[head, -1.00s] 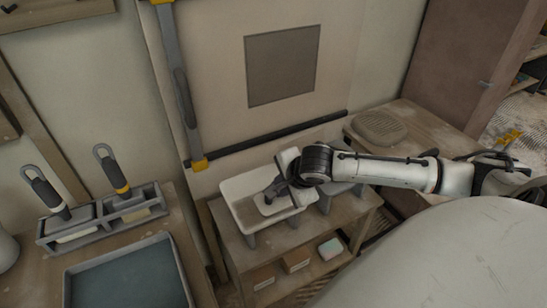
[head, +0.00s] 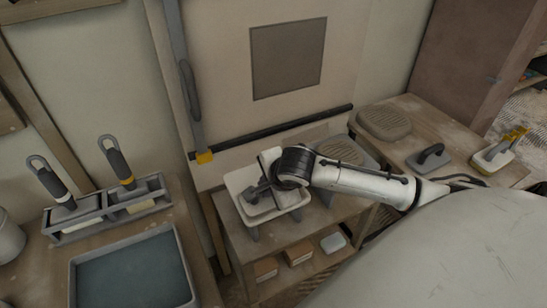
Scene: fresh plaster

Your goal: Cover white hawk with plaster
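A white flat tool with a dark handle, which looks like the white hawk (head: 262,206), is inside a white-rimmed trough (head: 233,184) on a low wooden stand. My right gripper (head: 258,190) reaches in from the right and appears shut on the handle. The gripper and wrist hide part of the tool and trough. The trough holds a greyish-brown layer that looks like plaster; how much coats the hawk cannot be told. My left gripper is not in view.
A grey ribbed slab (head: 384,121), a grey float (head: 430,157) and a white float with a yellow handle (head: 493,155) lie on the right-hand table. Left are a tool rack (head: 108,214) and a blue-grey tray (head: 180,262). A wall panel (head: 288,58) hangs behind.

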